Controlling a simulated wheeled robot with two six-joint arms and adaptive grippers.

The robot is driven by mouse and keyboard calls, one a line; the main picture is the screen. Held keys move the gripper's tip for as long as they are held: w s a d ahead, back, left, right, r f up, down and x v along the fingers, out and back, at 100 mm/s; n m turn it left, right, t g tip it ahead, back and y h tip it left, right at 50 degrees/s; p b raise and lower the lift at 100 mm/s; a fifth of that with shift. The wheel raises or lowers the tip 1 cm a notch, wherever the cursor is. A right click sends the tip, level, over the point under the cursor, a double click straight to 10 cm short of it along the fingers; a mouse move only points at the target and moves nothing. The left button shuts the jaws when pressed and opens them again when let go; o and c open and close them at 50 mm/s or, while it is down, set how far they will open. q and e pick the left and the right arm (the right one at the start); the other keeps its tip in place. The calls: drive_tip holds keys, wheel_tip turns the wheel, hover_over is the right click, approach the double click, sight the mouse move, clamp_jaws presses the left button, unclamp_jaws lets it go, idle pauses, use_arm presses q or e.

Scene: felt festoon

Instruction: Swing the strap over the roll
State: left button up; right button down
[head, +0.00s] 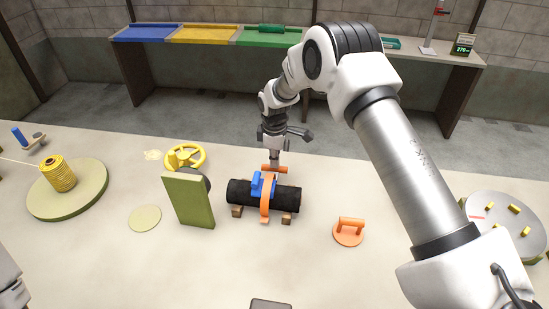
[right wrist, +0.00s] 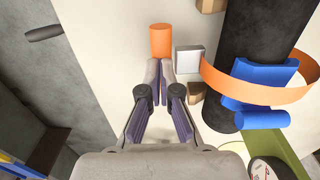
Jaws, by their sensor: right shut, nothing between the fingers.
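A black roll (head: 240,193) lies across wooden blocks in the middle of the table. An orange strap (head: 265,203) arcs over it, beside a blue part (head: 257,184) on the roll. In the right wrist view the strap (right wrist: 240,92) crosses the dark roll (right wrist: 262,35). An orange bar (head: 270,168) lies at the roll's far side; it shows in the wrist view (right wrist: 162,40), beside a silver block (right wrist: 189,59). My right gripper (right wrist: 160,66) is shut and empty, its tips just short of the bar in that picture; contact is unclear. My left gripper is out of view.
A green upright panel (head: 189,202) and a yellow handwheel (head: 185,157) stand left of the roll. An orange handled disc (head: 348,233) lies to the right. A yellow spool (head: 58,173) and a grey round tray (head: 484,208) flank them. The table front is largely clear.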

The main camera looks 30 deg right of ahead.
drive_tip(key=shift+w+d+f+b, duration=0.1)
drive_tip(key=shift+w+f+b, duration=0.1)
drive_tip(key=shift+f, duration=0.4)
drive_tip(key=shift+w+d+f+b, duration=0.1)
drive_tip(key=shift+f+b, duration=0.05)
drive_tip(key=shift+f, duration=0.45)
drive_tip(key=shift+w+d+f, duration=0.1)
drive_tip(key=shift+f, duration=0.15)
drive_tip(key=shift+r, duration=0.2)
use_arm(q)
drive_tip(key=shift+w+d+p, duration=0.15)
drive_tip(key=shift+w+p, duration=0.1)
drive_tip(key=shift+p, duration=0.5)
use_arm(e)
drive_tip(key=shift+r, duration=0.85)
